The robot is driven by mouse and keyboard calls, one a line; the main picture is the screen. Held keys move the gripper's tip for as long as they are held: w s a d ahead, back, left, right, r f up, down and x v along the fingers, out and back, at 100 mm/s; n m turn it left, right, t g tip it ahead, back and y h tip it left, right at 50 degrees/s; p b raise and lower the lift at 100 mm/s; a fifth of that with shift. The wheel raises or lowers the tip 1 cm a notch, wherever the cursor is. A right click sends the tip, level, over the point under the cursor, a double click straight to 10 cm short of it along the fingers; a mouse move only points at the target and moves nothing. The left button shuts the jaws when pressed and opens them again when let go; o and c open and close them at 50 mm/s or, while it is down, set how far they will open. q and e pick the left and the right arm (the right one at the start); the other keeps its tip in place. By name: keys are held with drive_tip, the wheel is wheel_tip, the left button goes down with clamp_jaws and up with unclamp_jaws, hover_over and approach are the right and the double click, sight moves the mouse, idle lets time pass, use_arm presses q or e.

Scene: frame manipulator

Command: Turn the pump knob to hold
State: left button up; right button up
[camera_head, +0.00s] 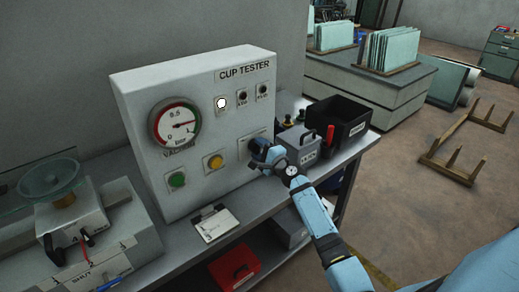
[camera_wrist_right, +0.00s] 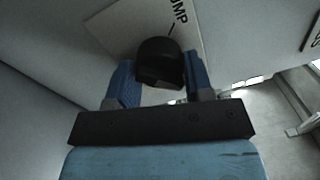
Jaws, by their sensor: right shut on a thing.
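The pump knob (camera_wrist_right: 160,62) is a black rotary knob on a light plate, with part of the word PUMP and a dark mark line beside it in the right wrist view. It sits low on the right of the white CUP TESTER panel (camera_head: 205,105). My right gripper (camera_wrist_right: 162,82) is shut on the knob, with a blue finger on each side. In the head view my right gripper (camera_head: 262,158) hides most of the knob and its plate, so its setting cannot be read there. My left gripper is not in view.
A grey lidded box (camera_head: 301,145) and a black bin (camera_head: 338,120) stand close right of my gripper. A clipboard (camera_head: 215,224) lies in front.

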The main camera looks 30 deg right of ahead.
drive_tip(key=o, duration=0.9)
drive_tip(key=s+d+b, duration=0.1)
drive_tip(key=s, duration=1.2)
drive_tip(key=shift+s+f, duration=0.35)
drive_tip(key=shift+s, duration=0.05)
